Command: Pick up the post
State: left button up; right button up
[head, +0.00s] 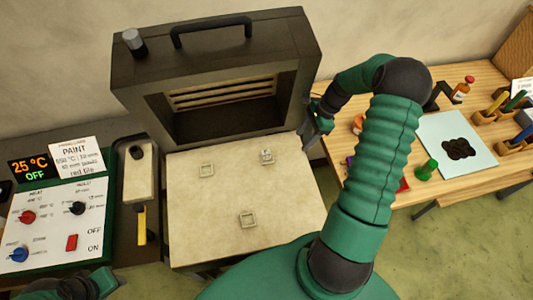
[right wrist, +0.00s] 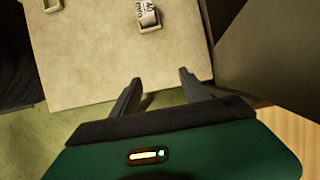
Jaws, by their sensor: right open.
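A small pale post (head: 267,153) with dark print stands in a square holder on the cream shelf board (head: 210,230), in front of the kiln's opening. It also shows at the top edge of the right wrist view (right wrist: 149,14), where its upper part may be cut off. My right gripper (head: 314,132) is at the board's right edge, to the right of the post and apart from it. In the right wrist view its two dark fingers (right wrist: 160,80) are spread with nothing between them. Only part of my left arm shows at the bottom left of the head view.
Two other square holders, one at left (head: 207,170) and one in front (head: 248,219), look empty. The dark kiln (head: 215,60) stands behind the board. A control panel (head: 60,225) is at left. The wooden table (head: 400,200) at right holds paints and a blue sheet (head: 472,137).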

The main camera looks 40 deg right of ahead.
jog(key=p, duration=0.2)
send_over(267, 153)
jog(key=s+d, duration=0.1)
jog(key=d, duration=0.1)
jog(key=shift+a, duration=0.15)
jog(key=p+x, duration=0.1)
jog(key=x, duration=0.3)
jog(key=shift+w+f, duration=0.15)
jog(key=shift+f, duration=0.35)
jog(key=shift+r, duration=0.15)
jog(key=c, duration=0.6)
grip_shut()
